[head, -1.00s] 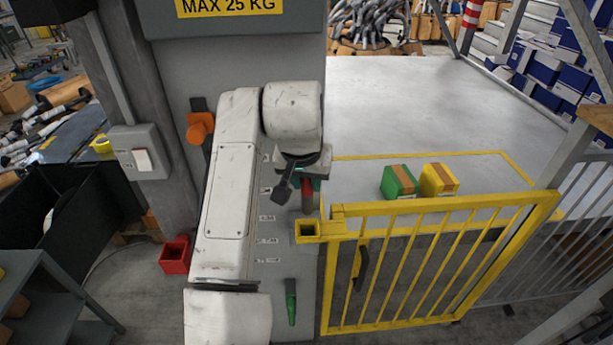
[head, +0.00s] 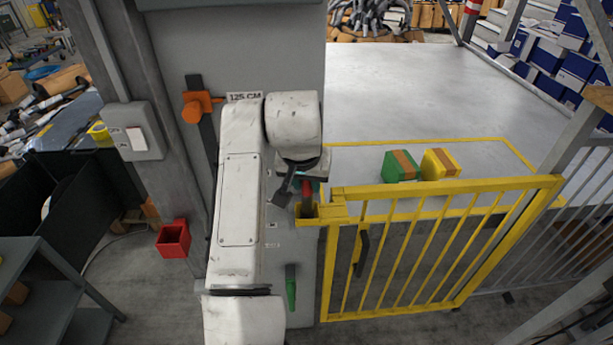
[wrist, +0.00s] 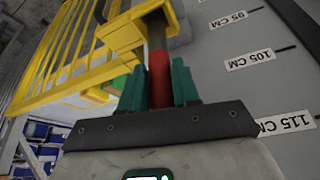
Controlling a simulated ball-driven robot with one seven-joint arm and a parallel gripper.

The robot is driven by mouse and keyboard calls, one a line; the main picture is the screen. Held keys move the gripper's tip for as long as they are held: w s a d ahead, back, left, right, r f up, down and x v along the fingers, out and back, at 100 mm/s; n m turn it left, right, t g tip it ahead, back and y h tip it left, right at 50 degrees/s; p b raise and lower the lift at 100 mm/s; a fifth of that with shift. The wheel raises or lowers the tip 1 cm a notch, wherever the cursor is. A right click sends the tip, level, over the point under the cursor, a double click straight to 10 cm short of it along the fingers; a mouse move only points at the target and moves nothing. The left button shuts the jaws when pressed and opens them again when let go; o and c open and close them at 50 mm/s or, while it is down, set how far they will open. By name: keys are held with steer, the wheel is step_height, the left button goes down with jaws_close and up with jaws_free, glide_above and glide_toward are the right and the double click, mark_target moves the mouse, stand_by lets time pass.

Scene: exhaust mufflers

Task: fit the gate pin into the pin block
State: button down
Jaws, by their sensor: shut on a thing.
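The gate pin (wrist: 159,72) has a red grip and a dark shaft. In the head view its red part (head: 307,187) shows just above the yellow pin block (head: 306,219). My gripper (wrist: 160,82) is shut on the red grip between its teal fingers. In the wrist view the dark shaft reaches the opening of the yellow block (wrist: 122,32). Its tip is hidden, and I cannot tell how deep it sits. The block is beside the hinge-side or latch-side end of the yellow gate (head: 440,190); I cannot tell which.
A grey column with height labels (wrist: 249,60) stands close beside the block. A green handle (head: 291,288) is below my arm. A red open box (head: 173,239) is at left. Green (head: 399,167) and yellow (head: 439,164) boxes sit on the platform behind the gate.

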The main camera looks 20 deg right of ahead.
mark_target(306, 195)
steer(key=shift+f+b, duration=0.9)
steer(key=shift+f, duration=1.45)
steer(key=c, duration=0.8)
jaws_free()
steer(key=shift+o, duration=0.2)
steer(key=b+v, duration=0.1)
steer(key=v, duration=0.9)
steer(key=shift+s+r+b, duration=0.15)
steer(key=shift+r+b, duration=0.15)
steer(key=shift+r, duration=0.05)
steer(key=shift+a+f, duration=0.1)
